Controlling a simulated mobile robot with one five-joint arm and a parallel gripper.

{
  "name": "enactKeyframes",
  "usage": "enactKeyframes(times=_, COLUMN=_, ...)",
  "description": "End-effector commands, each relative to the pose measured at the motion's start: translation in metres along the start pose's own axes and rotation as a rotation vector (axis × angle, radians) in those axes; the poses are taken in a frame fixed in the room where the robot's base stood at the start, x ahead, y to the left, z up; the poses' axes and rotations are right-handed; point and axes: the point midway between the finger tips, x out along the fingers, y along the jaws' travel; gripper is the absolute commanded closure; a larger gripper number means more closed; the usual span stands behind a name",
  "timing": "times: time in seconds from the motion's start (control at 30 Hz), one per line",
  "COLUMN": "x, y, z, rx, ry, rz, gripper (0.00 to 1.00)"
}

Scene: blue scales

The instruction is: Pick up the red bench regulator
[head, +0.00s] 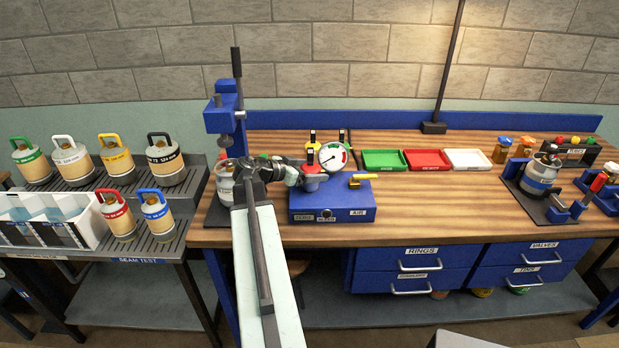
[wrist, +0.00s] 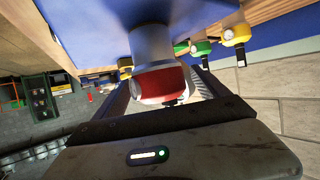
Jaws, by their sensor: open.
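In the wrist view a red rounded body (wrist: 160,85), which I take for the red bench regulator, sits on a grey cylinder at the blue box. My gripper (wrist: 163,76) is open, with one finger on each side of the red body; contact cannot be told. In the head view my gripper (head: 306,176) is at the upper left of the blue box (head: 332,205). A round white gauge (head: 332,156) stands just behind it, with a red part (head: 312,157) at its left. My gripper hides much of the regulator there.
A blue press (head: 224,118) with a grey canister stands to the left. A yellow handle (head: 362,179) is on the box's right. Green (head: 384,160), red (head: 427,159) and white trays (head: 467,159) lie behind. In the wrist view, green (wrist: 201,47) and yellow parts (wrist: 237,34) are close by.

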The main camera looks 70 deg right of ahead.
Motion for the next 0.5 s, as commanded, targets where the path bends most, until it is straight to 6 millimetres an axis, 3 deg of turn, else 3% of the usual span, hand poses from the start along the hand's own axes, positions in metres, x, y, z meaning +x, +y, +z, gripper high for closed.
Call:
enactKeyframes(times=0.07, x=-0.0009, y=-0.0001, z=-0.0005, rx=0.0, ry=0.0, rz=-0.001, gripper=0.16)
enactKeyframes(times=0.37, x=-0.0016, y=-0.0004, z=-0.0003, rx=-0.001, ry=0.0, rz=-0.001, gripper=0.96)
enactKeyframes(times=0.5, x=-0.0019, y=-0.0006, z=-0.0005, rx=-0.001, ry=0.001, rz=-0.002, gripper=1.0)
